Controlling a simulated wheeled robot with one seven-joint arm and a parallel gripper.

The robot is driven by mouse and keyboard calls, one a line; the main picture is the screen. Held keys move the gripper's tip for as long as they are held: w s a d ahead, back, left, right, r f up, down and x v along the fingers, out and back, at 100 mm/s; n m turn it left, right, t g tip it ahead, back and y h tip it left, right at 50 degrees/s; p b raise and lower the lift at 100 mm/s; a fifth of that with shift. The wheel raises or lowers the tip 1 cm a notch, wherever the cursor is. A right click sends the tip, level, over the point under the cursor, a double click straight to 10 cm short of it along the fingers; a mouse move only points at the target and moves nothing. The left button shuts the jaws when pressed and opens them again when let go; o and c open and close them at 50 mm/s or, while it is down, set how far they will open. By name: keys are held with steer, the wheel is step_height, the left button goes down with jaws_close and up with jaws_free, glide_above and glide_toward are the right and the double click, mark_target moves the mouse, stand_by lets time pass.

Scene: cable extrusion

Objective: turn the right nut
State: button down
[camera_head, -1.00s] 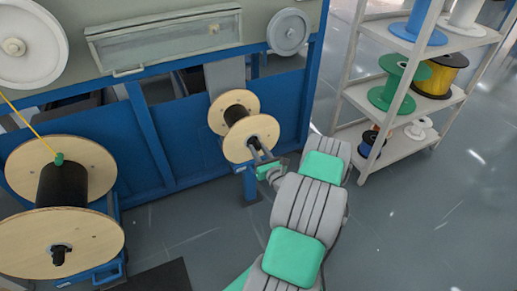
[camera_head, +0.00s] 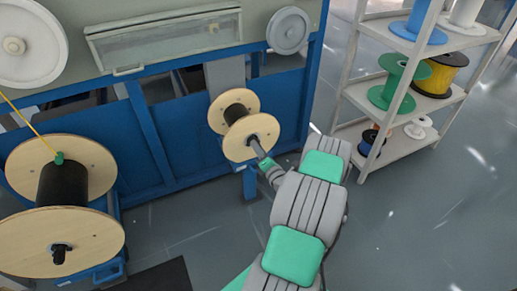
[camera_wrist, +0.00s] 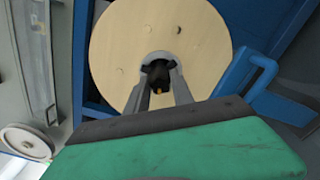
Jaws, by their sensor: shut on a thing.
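The right nut (camera_wrist: 158,70) is a black piece at the hub of the small wooden spool (camera_head: 243,147). In the wrist view the spool's round face (camera_wrist: 205,45) fills the upper middle. My gripper (camera_wrist: 160,72) is shut on the nut, one grey finger on each side of it. In the head view my gripper (camera_head: 255,143) reaches the spool's near hub from the lower right, and the nut is hidden there by the fingers.
A large wooden spool (camera_head: 80,238) with black cable stands at the left. A blue machine frame (camera_head: 190,140) runs behind the small spool. A white shelf (camera_head: 402,158) with colored spools stands at the right. The floor (camera_head: 430,230) at the lower right is clear.

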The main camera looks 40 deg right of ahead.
steer(key=shift+m, duration=1.2)
steer(key=c, duration=1.1)
jaws_free()
steer(key=shift+s, duration=0.15)
steer(key=v, duration=0.7)
steer(key=shift+s+a+b, duration=0.2)
steer(key=shift+s+b, duration=0.05)
steer(key=shift+b, duration=0.15)
